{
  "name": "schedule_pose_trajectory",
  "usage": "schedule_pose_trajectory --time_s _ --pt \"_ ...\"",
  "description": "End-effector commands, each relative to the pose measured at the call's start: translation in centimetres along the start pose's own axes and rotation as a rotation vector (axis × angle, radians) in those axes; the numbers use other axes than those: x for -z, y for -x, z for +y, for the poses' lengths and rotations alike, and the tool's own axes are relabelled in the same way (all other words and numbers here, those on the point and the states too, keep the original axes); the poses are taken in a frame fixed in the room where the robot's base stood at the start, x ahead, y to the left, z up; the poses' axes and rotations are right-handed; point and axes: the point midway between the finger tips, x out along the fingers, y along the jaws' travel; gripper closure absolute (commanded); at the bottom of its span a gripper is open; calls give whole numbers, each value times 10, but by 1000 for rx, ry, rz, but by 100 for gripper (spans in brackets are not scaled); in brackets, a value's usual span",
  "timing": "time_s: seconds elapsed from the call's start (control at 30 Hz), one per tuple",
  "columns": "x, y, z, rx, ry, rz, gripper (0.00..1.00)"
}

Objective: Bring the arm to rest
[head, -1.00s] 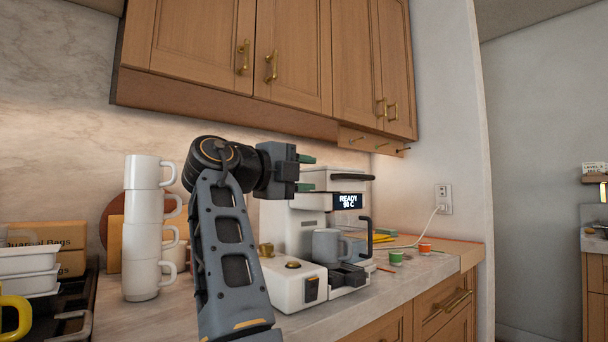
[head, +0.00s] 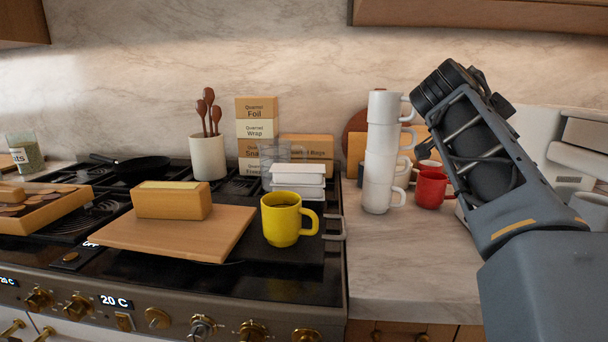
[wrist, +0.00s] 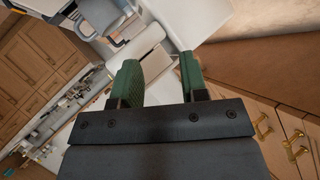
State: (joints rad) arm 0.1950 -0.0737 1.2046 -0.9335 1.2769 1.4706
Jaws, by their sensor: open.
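My arm stands folded at the right of the head view, in front of the counter and coffee machine. My gripper (wrist: 160,85) shows in the wrist view, with its two green fingers apart and nothing between them. The fingers point toward the white coffee machine (wrist: 195,18), which lies beyond them; I cannot tell the exact gap. In the head view the gripper's fingers are hidden behind the arm. A stack of white mugs (head: 380,165) stands just left of the arm, apart from it.
A red mug (head: 431,188) stands between the stack and my arm. A yellow mug (head: 281,222) sits on the stove, beside a wooden board (head: 170,238) bearing a yellow block (head: 172,202). The front counter (head: 400,265) is clear. Wooden cabinets (head: 480,15) hang overhead.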

Motion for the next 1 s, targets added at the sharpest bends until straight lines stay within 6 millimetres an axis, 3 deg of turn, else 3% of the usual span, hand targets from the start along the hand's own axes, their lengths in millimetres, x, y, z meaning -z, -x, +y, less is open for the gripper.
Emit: schedule_pose_trajectory --time_s 0.03,0.17,0.3,0.43,0.7,1.0 --pt "0 16 -12 16 141 -92 60" --pt "-49 41 -3 94 512 -333 60" --pt "-97 75 26 221 851 -569 60" --pt "-131 108 62 354 1087 -746 60" --pt "-170 153 125 566 1341 -955 60" --pt "-182 163 146 632 1399 -1005 60"
